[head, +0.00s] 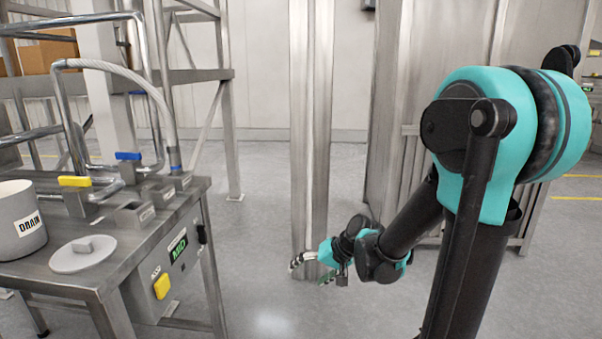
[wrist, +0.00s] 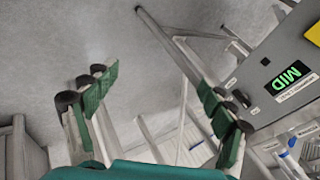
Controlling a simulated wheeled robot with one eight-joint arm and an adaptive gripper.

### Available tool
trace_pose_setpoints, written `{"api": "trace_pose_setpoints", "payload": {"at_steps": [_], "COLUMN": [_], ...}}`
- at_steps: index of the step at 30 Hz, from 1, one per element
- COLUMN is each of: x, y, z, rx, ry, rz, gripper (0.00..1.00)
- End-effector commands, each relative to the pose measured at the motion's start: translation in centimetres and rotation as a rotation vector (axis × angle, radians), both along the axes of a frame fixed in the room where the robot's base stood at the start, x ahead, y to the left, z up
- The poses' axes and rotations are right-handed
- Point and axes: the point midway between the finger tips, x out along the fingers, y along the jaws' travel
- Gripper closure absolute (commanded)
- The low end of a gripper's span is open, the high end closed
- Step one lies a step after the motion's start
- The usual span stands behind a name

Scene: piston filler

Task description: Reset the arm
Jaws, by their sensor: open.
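My gripper (head: 312,262) is at the end of my teal and black arm, low in the middle of the head view, to the right of the metal table and apart from it. In the wrist view my gripper (wrist: 160,95) shows its green-padded fingers spread wide. Nothing is between the fingers. The control box (wrist: 275,75) with a green MID display shows beyond the right fingers in the wrist view. In the head view the same control box (head: 165,270) hangs on the table's right side.
The metal table (head: 45,278) at left holds a DRAIN pot (head: 18,222), a round lid (head: 83,254), and yellow-handled (head: 75,181) and blue-handled (head: 127,156) valves. A metal post (head: 311,120) stands behind my gripper. Grey floor (head: 265,220) lies open between table and post.

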Motion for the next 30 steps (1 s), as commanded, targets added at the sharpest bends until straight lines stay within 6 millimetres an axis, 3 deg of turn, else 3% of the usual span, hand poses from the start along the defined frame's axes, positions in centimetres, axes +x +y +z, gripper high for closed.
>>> {"api": "trace_pose_setpoints", "payload": {"at_steps": [3,9,15,24,30], "x": [-3.3,-8.5,-12.0,-13.0,-12.9], "y": [-4.3,-11.2,-15.7,-17.0,-17.0], "z": [-1.0,-2.7,-3.9,-4.1,-4.1], "rx": [-0.145,-0.379,-0.537,-0.587,-0.585], "ry": [-0.014,-0.027,-0.032,-0.032,-0.033], "rz": [-0.03,-0.074,-0.102,-0.109,-0.108], "gripper": [0.17,0.17,0.17,0.17,0.42]}}
